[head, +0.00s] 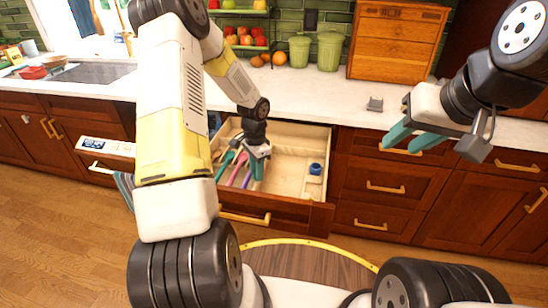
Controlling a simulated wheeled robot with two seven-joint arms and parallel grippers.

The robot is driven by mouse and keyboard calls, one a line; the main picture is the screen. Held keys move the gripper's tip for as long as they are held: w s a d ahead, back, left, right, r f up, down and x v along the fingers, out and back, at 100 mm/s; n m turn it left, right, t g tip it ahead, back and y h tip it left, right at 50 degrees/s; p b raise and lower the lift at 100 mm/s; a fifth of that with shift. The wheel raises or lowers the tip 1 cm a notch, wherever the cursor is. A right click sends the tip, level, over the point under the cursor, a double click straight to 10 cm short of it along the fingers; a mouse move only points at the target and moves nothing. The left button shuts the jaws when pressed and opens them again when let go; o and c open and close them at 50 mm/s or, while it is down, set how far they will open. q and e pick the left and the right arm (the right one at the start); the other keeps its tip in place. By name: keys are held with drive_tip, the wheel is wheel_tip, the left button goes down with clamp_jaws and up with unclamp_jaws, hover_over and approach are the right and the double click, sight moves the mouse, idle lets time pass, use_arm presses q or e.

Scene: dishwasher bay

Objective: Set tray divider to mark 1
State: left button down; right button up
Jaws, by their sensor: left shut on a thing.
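A pale wooden tray (291,139) fills the open drawer below the counter. Several long utensils (238,172) in teal, pink and purple lie in its left part. My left gripper (257,170) reaches down into the tray beside the utensils, its teal fingers shut on what looks like the tray divider. The divider is mostly hidden by the gripper, and I cannot read any marks. My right gripper (412,139) is open and empty, in front of the cabinets to the right of the drawer.
A small blue object (315,168) sits in the tray's right part. The drawer front (290,215) sticks out over the floor.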

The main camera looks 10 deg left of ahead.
use_arm(q)
drive_tip(key=shift+a, duration=0.55)
drive_tip(key=c, duration=1.1)
unclamp_jaws()
drive_tip(key=shift+a, duration=0.1)
drive_tip(key=shift+r, duration=0.15)
wheel_tip(320, 180, up, 8)
drive_tip(key=shift+f, duration=0.2)
